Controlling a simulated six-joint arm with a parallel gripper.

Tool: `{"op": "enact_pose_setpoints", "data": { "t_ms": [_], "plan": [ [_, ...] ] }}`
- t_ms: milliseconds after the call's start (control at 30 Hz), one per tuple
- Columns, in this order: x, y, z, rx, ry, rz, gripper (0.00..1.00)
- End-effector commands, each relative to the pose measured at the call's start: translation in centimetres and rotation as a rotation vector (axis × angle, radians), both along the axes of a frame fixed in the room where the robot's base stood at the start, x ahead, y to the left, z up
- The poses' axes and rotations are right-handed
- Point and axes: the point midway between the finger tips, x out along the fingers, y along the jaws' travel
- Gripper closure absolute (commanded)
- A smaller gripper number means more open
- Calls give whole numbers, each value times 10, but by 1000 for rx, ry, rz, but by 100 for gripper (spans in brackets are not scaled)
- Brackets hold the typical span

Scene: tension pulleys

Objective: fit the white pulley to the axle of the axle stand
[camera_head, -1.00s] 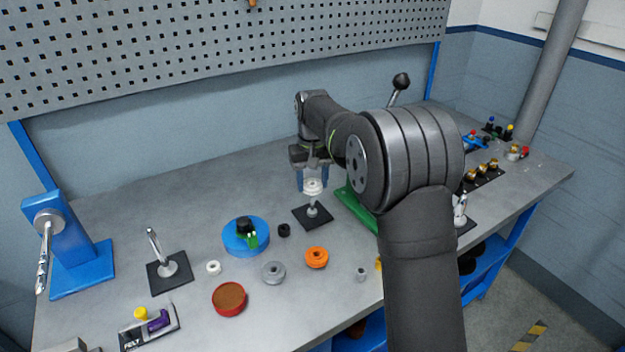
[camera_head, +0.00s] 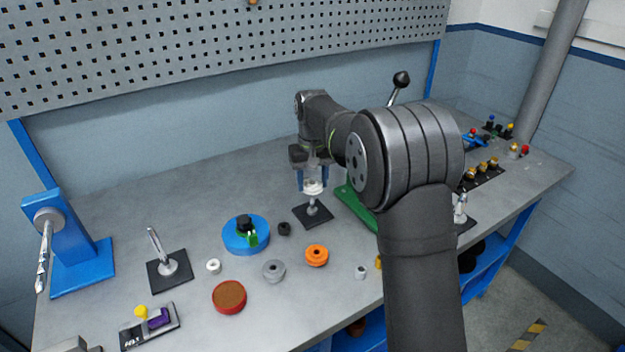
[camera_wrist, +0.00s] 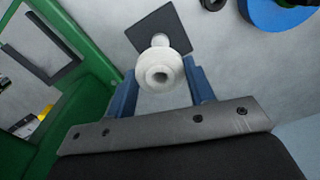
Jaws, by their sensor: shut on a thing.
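My gripper (camera_head: 313,181) is shut on the white pulley (camera_head: 314,187), with its blue fingers on either side of it. The axle stand (camera_head: 312,210) has a black square base, and its foot shows just below the pulley. In the wrist view the white pulley (camera_wrist: 160,68) sits between the finger ends, its bore facing the camera, and hides most of the axle. The black base (camera_wrist: 172,27) shows behind it. The pulley appears in line with the axle, but I cannot tell whether the axle is inside the bore.
A green tray (camera_head: 357,207) stands close to the right of the stand. A blue round part (camera_head: 235,240), a small black ring (camera_head: 284,229), an orange pulley (camera_head: 317,256) and a grey pulley (camera_head: 273,271) lie left and in front. A second stand with a tilted rod (camera_head: 169,266) is further left.

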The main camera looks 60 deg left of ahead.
Motion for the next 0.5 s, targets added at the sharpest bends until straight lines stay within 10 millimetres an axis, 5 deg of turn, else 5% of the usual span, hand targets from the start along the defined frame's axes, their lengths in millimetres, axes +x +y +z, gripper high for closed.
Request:
{"op": "enact_pose_setpoints", "data": {
  "t_ms": [500],
  "plan": [
    [0,0,-15,-1,0,0,75]
  ]
}}
